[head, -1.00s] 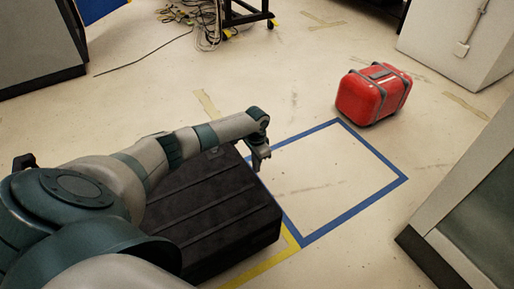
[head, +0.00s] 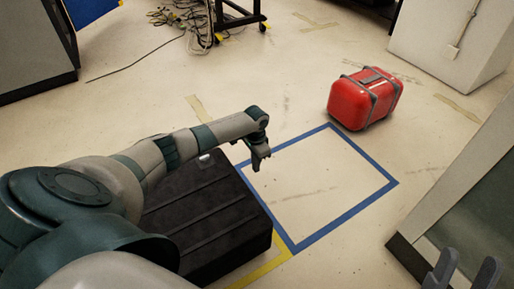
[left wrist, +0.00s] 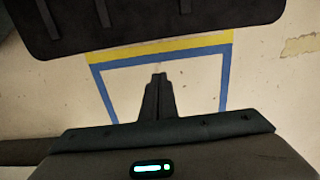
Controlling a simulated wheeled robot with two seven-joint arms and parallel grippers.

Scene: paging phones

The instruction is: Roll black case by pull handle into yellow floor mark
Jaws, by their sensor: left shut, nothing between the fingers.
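The black case (head: 215,222) lies at the lower left of the head view, partly hidden behind my left arm. Its edge also shows at the top of the left wrist view (left wrist: 150,22). The yellow floor mark (head: 262,266) shows as a strip at the case's near right corner; the rest is hidden by the case. The yellow strip also crosses the left wrist view (left wrist: 160,50). My left gripper (head: 259,164) is shut and empty, beside the case's far right edge and over the blue outline. My right gripper (head: 462,280) shows at the bottom right corner, fingers apart. I cannot see the pull handle clearly.
A blue floor outline (head: 345,217) adjoins the yellow one and is empty inside. A red case (head: 365,97) stands beyond its far corner. Cabinets stand at both sides. Cables (head: 185,20) and a wheeled cart (head: 240,18) are at the back.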

